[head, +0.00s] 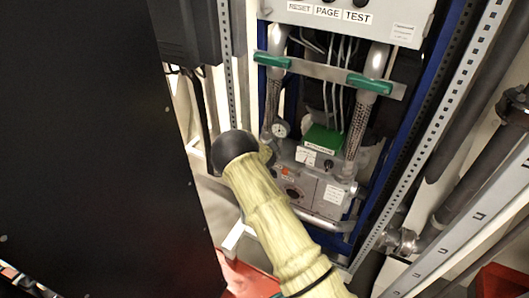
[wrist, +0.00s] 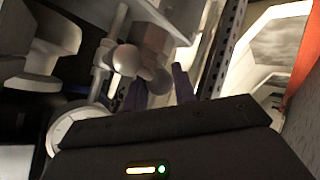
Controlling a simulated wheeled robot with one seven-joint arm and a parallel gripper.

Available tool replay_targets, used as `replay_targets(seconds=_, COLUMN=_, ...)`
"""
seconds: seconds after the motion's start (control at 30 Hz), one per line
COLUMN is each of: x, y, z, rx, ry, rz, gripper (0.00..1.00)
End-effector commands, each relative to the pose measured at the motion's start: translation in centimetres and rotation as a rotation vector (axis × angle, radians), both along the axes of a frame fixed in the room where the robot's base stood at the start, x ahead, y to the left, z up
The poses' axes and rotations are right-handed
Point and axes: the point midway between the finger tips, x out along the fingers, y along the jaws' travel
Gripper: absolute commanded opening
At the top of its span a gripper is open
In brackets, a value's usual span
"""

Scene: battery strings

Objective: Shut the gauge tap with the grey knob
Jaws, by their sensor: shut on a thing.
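A larger round grey knob (wrist: 127,60) is just left of the fingers, beside a brownish block (wrist: 152,42). In the head view my forearm hides the fingers and the tap.
A green box (head: 322,139) sits on the valve block (head: 322,190). A perforated rack post (head: 228,60) stands close left of the gauge, and a large black panel (head: 90,150) fills the left.

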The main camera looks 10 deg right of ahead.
Motion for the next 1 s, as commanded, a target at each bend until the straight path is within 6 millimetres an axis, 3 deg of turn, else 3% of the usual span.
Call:
replay_targets(seconds=0.33, x=0.09, y=0.14, z=-0.77, rx=-0.124, ry=0.089, rz=0.001, gripper=0.04)
replay_targets(seconds=0.8, x=0.04, y=0.10, z=-0.82, rx=-0.138, ry=0.101, rz=0.000, gripper=0.04)
replay_targets(seconds=0.83, x=0.04, y=0.10, z=-0.82, rx=-0.138, ry=0.101, rz=0.000, gripper=0.31)
replay_targets(seconds=0.9, x=0.04, y=0.09, z=-0.83, rx=-0.138, ry=0.101, rz=0.000, gripper=0.45)
replay_targets(seconds=1.0, x=0.04, y=0.08, z=-0.81, rx=-0.138, ry=0.101, rz=0.000, gripper=0.48)
